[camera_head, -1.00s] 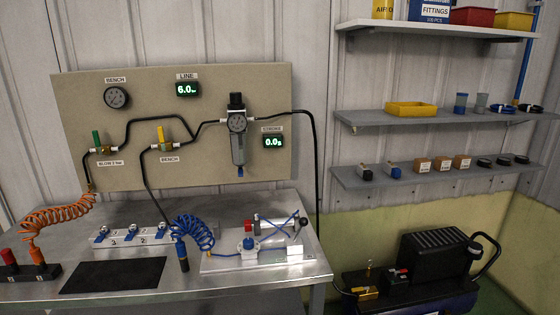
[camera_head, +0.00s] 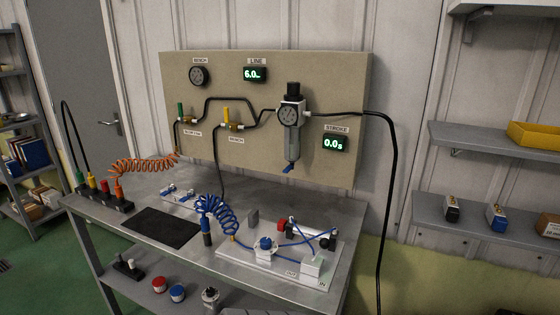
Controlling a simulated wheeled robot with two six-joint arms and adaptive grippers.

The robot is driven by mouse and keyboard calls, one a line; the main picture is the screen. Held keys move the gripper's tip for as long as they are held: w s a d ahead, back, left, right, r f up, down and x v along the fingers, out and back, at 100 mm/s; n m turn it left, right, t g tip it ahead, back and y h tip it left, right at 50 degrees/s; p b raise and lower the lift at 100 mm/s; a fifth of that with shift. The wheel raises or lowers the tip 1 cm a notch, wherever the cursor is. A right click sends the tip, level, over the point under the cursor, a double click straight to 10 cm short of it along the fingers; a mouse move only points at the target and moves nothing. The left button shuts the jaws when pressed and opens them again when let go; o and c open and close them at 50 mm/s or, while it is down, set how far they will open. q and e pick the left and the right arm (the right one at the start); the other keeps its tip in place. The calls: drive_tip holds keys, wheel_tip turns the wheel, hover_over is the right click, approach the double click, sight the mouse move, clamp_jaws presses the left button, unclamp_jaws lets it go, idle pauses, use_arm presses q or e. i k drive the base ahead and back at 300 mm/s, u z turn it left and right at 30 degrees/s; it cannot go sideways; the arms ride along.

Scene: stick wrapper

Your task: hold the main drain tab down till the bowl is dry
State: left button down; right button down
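The filter regulator (camera_head: 291,116) hangs on the right part of the beige panel, with a black knob on top and a round gauge on its front. Its bowl (camera_head: 292,145) is a grey, see-through cylinder below the gauge. The blue drain tab (camera_head: 288,169) sticks out at the bottom of the bowl, angled down to the left. Whether water is in the bowl is too small to tell. Neither of my grippers shows in this view, and nothing touches the tab.
The workbench (camera_head: 350,212) stands below the panel with a blue coiled hose (camera_head: 215,212), a white cylinder plate (camera_head: 235,262) and a black mat (camera_head: 161,227). A black hose (camera_head: 392,200) runs down right of the panel. Wall shelves (camera_head: 475,145) stand at right.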

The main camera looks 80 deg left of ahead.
sight(289, 167)
drive_tip(key=u, duration=0.65)
drive_tip(key=i, duration=0.8)
drive_tip(key=u, duration=1.45)
drive_tip(key=i, duration=0.55)
drive_tip(key=u, duration=0.4)
